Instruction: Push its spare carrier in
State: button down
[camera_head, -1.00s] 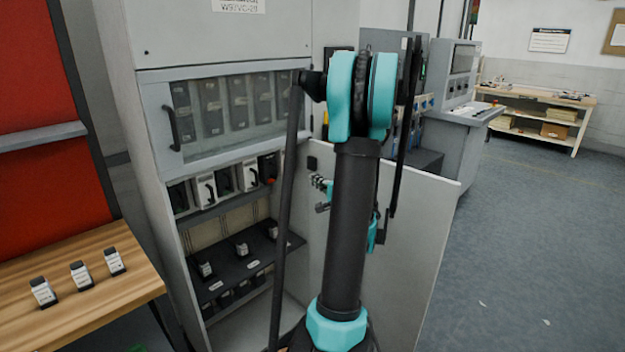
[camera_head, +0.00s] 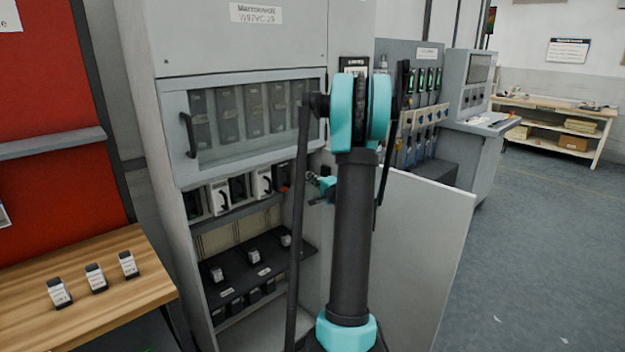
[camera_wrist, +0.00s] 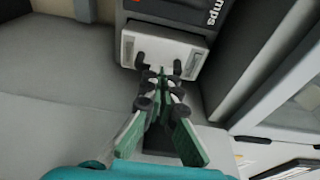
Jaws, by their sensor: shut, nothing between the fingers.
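In the head view my gripper (camera_head: 326,186) is partly hidden by my arm, right of the cabinet's carrier row. Two white carriers (camera_head: 219,198) (camera_head: 262,183) with dark handles sit in that row, among dark bays. I cannot tell which carrier there is the one by my fingertips.
An open cabinet door (camera_head: 425,230) stands right of my arm. A dark shelf (camera_head: 245,270) with small labelled blocks lies under the row. A wooden table (camera_head: 100,290) with three small blocks stands at left.

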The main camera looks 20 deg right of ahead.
aim_at(301, 171)
jog(key=shift+w, duration=0.1)
jog(key=w, duration=0.1)
jog(key=w+a, duration=0.1)
jog(key=w, duration=0.1)
jog(key=shift+w+a, duration=0.25)
jog(key=shift+w, duration=0.15)
